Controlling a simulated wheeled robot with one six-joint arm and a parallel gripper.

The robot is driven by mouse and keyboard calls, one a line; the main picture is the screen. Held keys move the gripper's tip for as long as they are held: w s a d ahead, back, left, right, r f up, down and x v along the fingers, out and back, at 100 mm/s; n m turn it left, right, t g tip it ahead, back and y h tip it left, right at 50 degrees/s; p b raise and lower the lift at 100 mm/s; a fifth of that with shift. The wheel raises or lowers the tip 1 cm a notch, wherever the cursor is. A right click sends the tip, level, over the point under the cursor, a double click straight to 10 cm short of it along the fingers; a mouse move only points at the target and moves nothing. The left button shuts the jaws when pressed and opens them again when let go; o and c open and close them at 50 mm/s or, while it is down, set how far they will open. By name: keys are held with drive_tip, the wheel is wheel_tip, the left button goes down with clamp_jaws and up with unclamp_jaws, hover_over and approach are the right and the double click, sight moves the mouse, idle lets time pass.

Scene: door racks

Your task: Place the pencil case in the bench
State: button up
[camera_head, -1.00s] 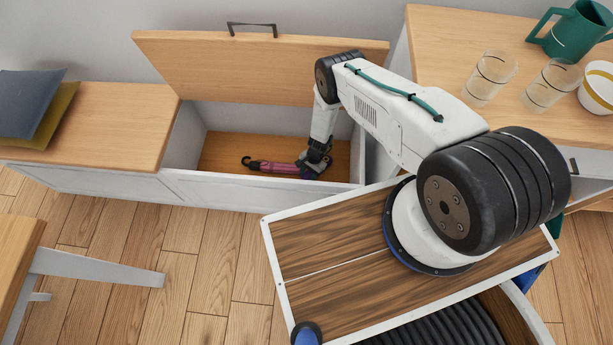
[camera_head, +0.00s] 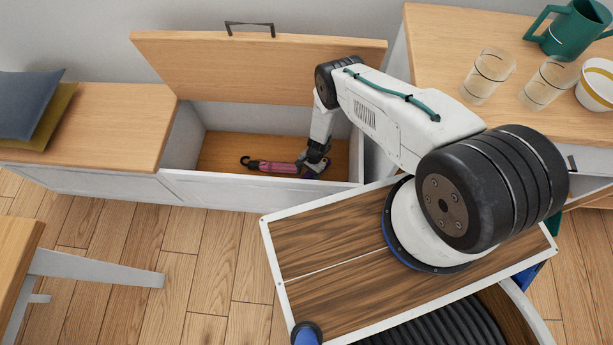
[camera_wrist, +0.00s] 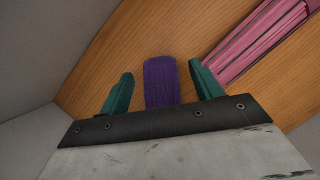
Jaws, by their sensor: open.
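The bench (camera_head: 262,190) stands against the wall with its wooden lid (camera_head: 260,68) raised, and its compartment is open. My gripper (camera_head: 313,170) reaches down inside it, near the right end. In the wrist view, my gripper (camera_wrist: 160,76) has its two green fingers apart. A purple piece, which looks like the pencil case (camera_wrist: 160,85), lies between them on the wooden floor of the compartment, with a gap on each side. Its near end is hidden by the gripper body. In the head view it is too small and covered to make out well.
A pink folded umbrella (camera_head: 275,167) with a dark hooked handle lies in the compartment, left of my gripper; it shows in the wrist view (camera_wrist: 262,42). Cushions (camera_head: 28,105) rest on the bench's left seat. A counter with glasses (camera_head: 488,75) stands at right.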

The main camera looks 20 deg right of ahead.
drive_tip(key=v, duration=0.6)
drive_tip(key=shift+w+d+r, duration=0.1)
drive_tip(key=shift+d+r, duration=0.1)
drive_tip(key=shift+r, duration=0.1)
idle(0.9)
